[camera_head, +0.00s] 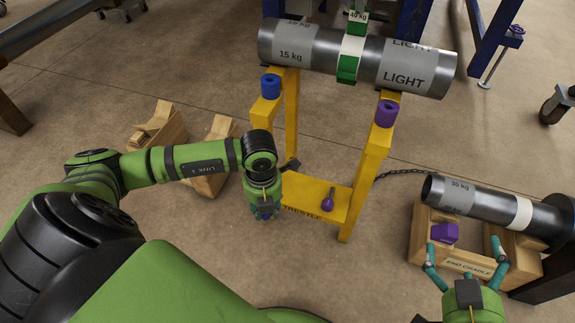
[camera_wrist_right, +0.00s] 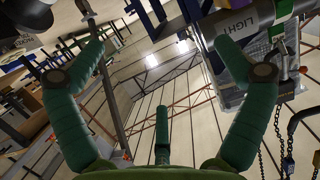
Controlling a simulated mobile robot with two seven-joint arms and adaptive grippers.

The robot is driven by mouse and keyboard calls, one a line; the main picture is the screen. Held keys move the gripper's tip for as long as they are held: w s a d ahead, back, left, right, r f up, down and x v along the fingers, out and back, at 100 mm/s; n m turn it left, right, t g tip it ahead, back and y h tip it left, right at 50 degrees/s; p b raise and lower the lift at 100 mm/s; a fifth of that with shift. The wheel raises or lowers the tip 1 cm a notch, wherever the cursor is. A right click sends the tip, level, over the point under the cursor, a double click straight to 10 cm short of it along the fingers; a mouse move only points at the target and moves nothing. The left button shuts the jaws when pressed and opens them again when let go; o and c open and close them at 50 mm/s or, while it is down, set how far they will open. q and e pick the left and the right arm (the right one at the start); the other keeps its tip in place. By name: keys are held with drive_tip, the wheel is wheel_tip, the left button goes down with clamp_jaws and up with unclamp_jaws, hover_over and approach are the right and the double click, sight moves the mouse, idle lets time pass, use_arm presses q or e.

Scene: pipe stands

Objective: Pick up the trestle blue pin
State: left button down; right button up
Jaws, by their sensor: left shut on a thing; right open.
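My left gripper (camera_head: 265,212) is at the left end of the yellow trestle's (camera_head: 318,197) lower board. It is shut on the trestle blue pin, which is mostly hidden by the gripper, with only bits of blue showing between the fingers. A purple pin (camera_head: 328,201) stands on the same board, to the right. A blue holed block (camera_head: 270,87) is on the trestle's left upright and a purple one (camera_head: 386,113) on its right upright. My right gripper (camera_head: 465,249) is open and empty, in front of the end cradle. Its spread fingers also show in the right wrist view (camera_wrist_right: 161,50).
A steel pipe (camera_head: 310,45) with a green band lies across the trestle top. Another pipe (camera_head: 475,202) lies over the wooden end cradle (camera_head: 470,264), which has a purple block (camera_head: 444,233). Wooden blocks (camera_head: 205,182) sit behind my left arm. A chain (camera_head: 405,172) runs behind the trestle.

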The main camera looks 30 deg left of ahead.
use_arm(q)
drive_tip(key=shift+s+d+r+p, duration=0.2)
drive_tip(key=shift+s+p, duration=0.15)
drive_tip(key=shift+s, duration=0.35)
drive_tip(key=shift+s+d+r+p, duration=0.15)
drive_tip(key=shift+s+p, duration=0.2)
drive_tip(key=shift+s, duration=0.4)
drive_tip(key=shift+s+d+r+p, duration=0.2)
drive_tip(key=shift+s+p, duration=0.15)
drive_tip(key=shift+s, duration=0.35)
use_arm(e)
drive_tip(key=s+d+f+m+g+h, duration=0.1)
drive_tip(key=s+d+f+g, duration=0.4)
drive_tip(key=f, duration=0.5)
drive_tip(key=shift+s+f+g+h, duration=0.2)
drive_tip(key=shift+s+g+h, duration=0.6)
drive_tip(key=shift+s+g, duration=0.7)
drive_tip(key=shift+s, duration=0.1)
